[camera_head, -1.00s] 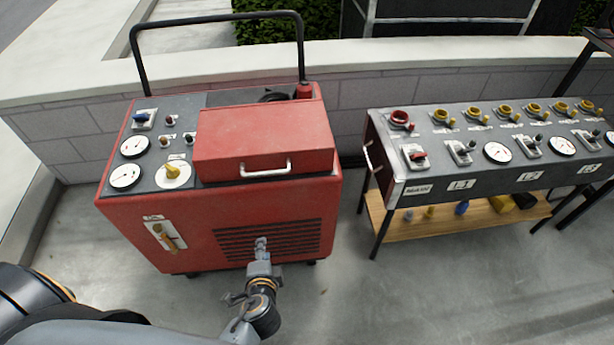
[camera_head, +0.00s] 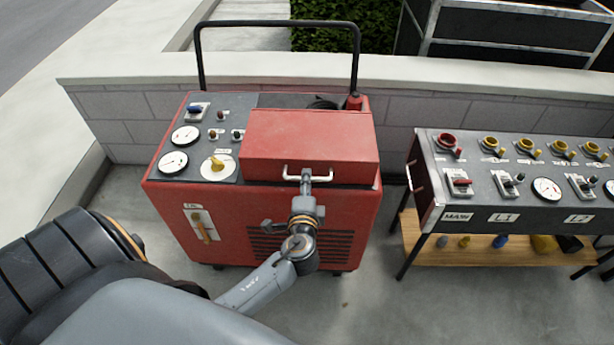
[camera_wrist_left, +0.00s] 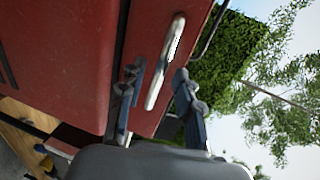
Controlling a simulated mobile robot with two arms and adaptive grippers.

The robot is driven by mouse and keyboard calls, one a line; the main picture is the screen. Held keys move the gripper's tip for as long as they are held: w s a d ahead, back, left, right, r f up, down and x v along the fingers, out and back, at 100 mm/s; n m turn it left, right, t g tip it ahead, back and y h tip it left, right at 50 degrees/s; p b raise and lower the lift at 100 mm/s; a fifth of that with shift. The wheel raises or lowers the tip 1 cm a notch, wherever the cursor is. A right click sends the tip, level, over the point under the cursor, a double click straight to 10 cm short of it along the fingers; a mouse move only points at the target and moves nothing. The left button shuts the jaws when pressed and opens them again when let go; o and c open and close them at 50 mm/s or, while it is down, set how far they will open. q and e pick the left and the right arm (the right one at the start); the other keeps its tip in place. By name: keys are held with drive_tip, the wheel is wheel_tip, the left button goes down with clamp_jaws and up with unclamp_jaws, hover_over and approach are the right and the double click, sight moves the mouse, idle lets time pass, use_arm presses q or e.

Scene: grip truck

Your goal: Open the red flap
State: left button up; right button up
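The red flap (camera_head: 310,140) is the closed box-like lid on top of the red machine (camera_head: 180,215). A light metal handle (camera_head: 290,177) sits on its front edge. My left gripper (camera_head: 306,176) is at that handle, in front of the flap. In the left wrist view the handle (camera_wrist_left: 165,62) runs between the two spread fingers of my left gripper (camera_wrist_left: 158,95), near their tips. The fingers look open, and I cannot tell whether either touches the handle. My right gripper is not in view.
A control table (camera_head: 490,213) with gauges, switches and yellow knobs stands to the right. A black push bar (camera_head: 277,23) rises behind the machine, before a low wall (camera_head: 400,92). Gauges and a yellow knob (camera_head: 216,163) lie left of the flap. The floor in front is clear.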

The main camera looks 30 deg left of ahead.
sight(309, 152)
use_arm(q)
drive_tip(key=shift+x, duration=1.25)
clamp_jaws()
